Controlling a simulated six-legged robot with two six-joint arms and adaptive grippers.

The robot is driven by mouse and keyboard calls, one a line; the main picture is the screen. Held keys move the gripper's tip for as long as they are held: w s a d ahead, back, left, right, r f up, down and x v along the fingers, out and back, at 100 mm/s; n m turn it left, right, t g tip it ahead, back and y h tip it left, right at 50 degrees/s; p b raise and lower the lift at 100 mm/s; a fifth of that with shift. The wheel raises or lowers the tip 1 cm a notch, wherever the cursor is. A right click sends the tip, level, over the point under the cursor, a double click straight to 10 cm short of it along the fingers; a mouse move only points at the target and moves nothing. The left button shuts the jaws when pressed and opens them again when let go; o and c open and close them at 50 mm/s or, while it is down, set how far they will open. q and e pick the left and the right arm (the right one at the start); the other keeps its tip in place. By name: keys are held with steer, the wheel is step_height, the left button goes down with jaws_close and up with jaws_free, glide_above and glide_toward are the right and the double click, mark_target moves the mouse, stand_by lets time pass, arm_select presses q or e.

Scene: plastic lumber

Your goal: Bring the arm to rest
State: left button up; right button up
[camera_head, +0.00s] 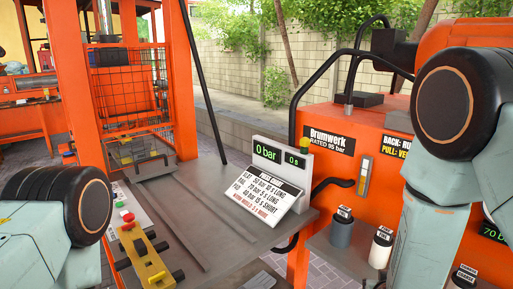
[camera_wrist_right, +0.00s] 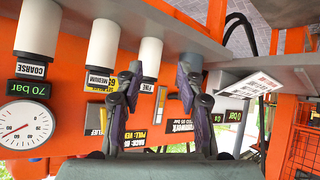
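My right arm (camera_head: 440,190) rises at the right of the head view, with a black round joint on top. Its gripper is outside that view. In the right wrist view, which is upside down, my right gripper (camera_wrist_right: 159,82) has its two dark fingers apart with nothing held between them. It faces the orange machine; I cannot tell its distance from the canisters behind the fingers. My left arm (camera_head: 35,225) shows only a pale link and black joint at the lower left; its gripper is out of view.
The orange machine (camera_head: 340,172) fills the right side, with canisters labelled FINE (camera_head: 381,248) and MEDIUM (camera_wrist_right: 103,45) on its shelf. A sign (camera_head: 268,188) and a 0 bar display (camera_head: 266,153) stand on the grey table (camera_head: 190,215). A yellow lever block (camera_head: 146,262) sits left.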

steer(key=s+a+f+g+y+b, duration=0.1)
steer(key=s+f+g, duration=0.2)
steer(key=s+f, duration=0.4)
steer(key=s+a+f+n+g+y+b, duration=0.1)
steer(key=s+f, duration=0.6)
steer(key=s, duration=0.7)
steer(key=s+a+f+n+g+y+b, duration=0.1)
steer(key=s+a+f+g+y+b, duration=0.1)
steer(key=s+f+g, duration=0.4)
steer(key=s+a+f, duration=0.1)
steer(key=s, duration=0.4)
steer(key=shift+s+f+b, duration=0.2)
steer(key=shift+s+b, duration=0.1)
steer(key=shift+s, duration=0.05)
steer(key=shift+s, duration=0.1)
